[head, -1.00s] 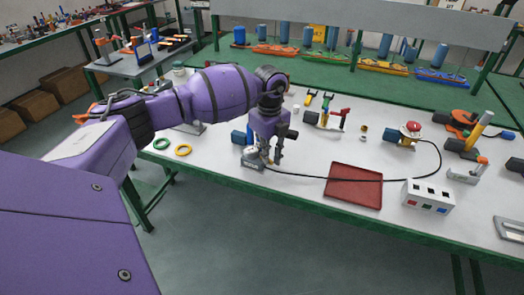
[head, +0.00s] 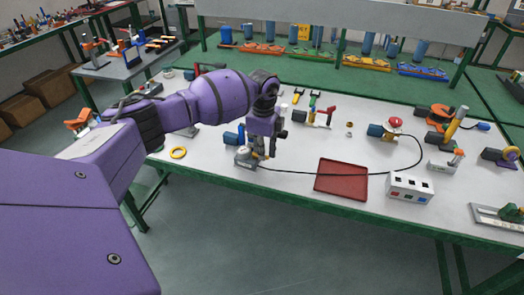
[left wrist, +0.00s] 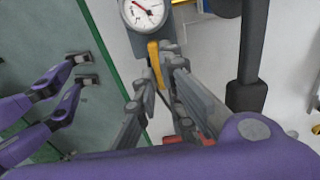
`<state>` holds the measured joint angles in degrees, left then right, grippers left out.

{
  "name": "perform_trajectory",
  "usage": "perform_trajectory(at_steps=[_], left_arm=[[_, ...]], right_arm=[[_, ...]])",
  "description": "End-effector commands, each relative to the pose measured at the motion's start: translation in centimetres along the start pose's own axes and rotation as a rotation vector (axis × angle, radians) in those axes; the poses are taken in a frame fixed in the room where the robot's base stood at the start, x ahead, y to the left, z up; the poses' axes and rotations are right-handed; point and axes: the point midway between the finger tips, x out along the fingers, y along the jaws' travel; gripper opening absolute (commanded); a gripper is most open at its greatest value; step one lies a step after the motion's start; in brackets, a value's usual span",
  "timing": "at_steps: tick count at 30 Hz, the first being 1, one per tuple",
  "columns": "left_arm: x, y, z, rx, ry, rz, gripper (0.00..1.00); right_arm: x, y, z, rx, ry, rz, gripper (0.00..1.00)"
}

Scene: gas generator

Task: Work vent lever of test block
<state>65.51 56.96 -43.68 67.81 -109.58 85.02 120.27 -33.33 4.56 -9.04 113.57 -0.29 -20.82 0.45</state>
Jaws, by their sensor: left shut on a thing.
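The test block (head: 246,161) stands on the white table near its front edge, with a round dial gauge on it. In the left wrist view the white gauge (left wrist: 143,10) is at the top. The yellow-orange vent lever (left wrist: 155,62) sticks out just below it. My left gripper (head: 263,156) is down at the block's right side. In the left wrist view its grey fingers (left wrist: 160,72) are on both sides of the lever, shut on it. The fingers hide part of the lever and block. My right gripper cannot be made out.
A white switch box (head: 409,188) stands further right. A yellow ring (head: 178,153) lies left of the block. Some table between block and tray is clear.

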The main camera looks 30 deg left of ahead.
Motion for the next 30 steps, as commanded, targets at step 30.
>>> perform_trajectory(at_steps=[30], left_arm=[[-5.2, -0.1, 0.1, 0.0, -0.001, -0.003, 0.17]], right_arm=[[0.1, -0.1, -0.7, -0.001, 0.011, -0.002, 0.4]])
